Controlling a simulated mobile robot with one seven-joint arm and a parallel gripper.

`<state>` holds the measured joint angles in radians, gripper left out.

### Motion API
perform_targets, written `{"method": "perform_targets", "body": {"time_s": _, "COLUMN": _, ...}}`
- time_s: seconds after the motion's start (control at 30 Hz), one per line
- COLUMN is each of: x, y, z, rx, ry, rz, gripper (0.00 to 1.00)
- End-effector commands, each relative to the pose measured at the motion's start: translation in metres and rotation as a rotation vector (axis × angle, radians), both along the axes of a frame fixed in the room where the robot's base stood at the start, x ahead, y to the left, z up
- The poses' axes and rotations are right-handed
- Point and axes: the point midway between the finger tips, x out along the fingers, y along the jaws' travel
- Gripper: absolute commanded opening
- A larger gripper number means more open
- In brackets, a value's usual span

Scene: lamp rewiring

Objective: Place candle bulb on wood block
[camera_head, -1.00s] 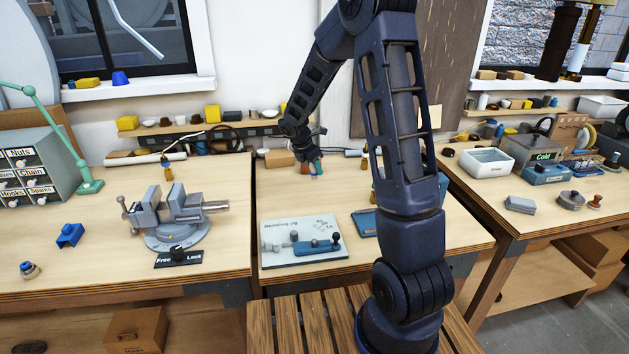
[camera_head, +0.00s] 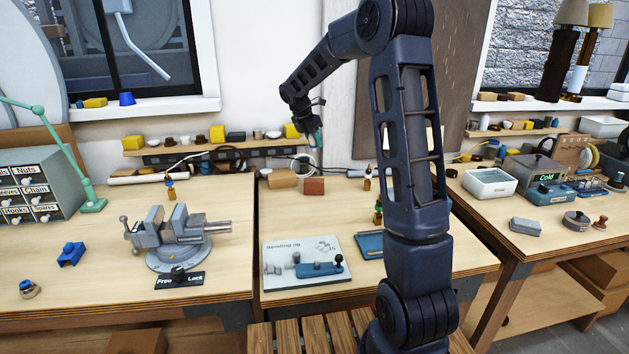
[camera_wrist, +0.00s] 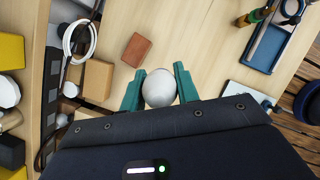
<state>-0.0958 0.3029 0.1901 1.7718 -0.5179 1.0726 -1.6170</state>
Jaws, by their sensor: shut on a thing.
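My gripper (camera_head: 316,140) is raised above the back of the middle bench. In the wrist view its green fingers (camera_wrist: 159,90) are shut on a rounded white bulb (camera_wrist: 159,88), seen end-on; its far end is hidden. A tan block (camera_head: 282,179) and a smaller red-brown block (camera_head: 314,186) stand on the bench below the gripper. In the wrist view the red-brown block (camera_wrist: 136,50) lies just beyond the fingers and the tan block (camera_wrist: 97,78) to their left. I cannot tell which one is the wood block. The bulb is apart from both.
A bending jig board (camera_head: 305,262) and a blue tray (camera_head: 370,244) lie nearer the front. A grey vise (camera_head: 172,240) stands on the left bench. Small bottles (camera_head: 367,182) stand to the right of the blocks. A shelf (camera_head: 150,150) with small items runs along the wall.

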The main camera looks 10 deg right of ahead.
Motion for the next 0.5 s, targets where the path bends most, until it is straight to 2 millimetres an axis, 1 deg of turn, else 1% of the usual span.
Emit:
{"method": "perform_targets", "body": {"time_s": 0.03, "x": 0.018, "y": -0.003, "z": 0.005, "rx": 0.001, "ry": -0.001, "rz": 0.006, "gripper": 0.09}}
{"method": "perform_targets", "body": {"time_s": 0.1, "x": 0.039, "y": -0.006, "z": 0.012, "rx": 0.002, "ry": -0.003, "rz": 0.023, "gripper": 0.09}}
{"method": "perform_targets", "body": {"time_s": 0.2, "x": 0.063, "y": -0.011, "z": 0.020, "rx": 0.003, "ry": -0.003, "rz": 0.043, "gripper": 0.09}}
{"method": "perform_targets", "body": {"time_s": 0.3, "x": 0.079, "y": -0.015, "z": 0.027, "rx": 0.004, "ry": -0.005, "rz": 0.056, "gripper": 0.09}}
{"method": "perform_targets", "body": {"time_s": 0.4, "x": 0.087, "y": -0.018, "z": 0.028, "rx": 0.003, "ry": -0.004, "rz": 0.062, "gripper": 0.09}}
{"method": "perform_targets", "body": {"time_s": 0.47, "x": 0.089, "y": -0.018, "z": 0.025, "rx": 0.003, "ry": -0.004, "rz": 0.064, "gripper": 0.09}}
{"method": "perform_targets", "body": {"time_s": 0.5, "x": 0.089, "y": -0.018, "z": 0.020, "rx": 0.003, "ry": -0.003, "rz": 0.065, "gripper": 0.09}}
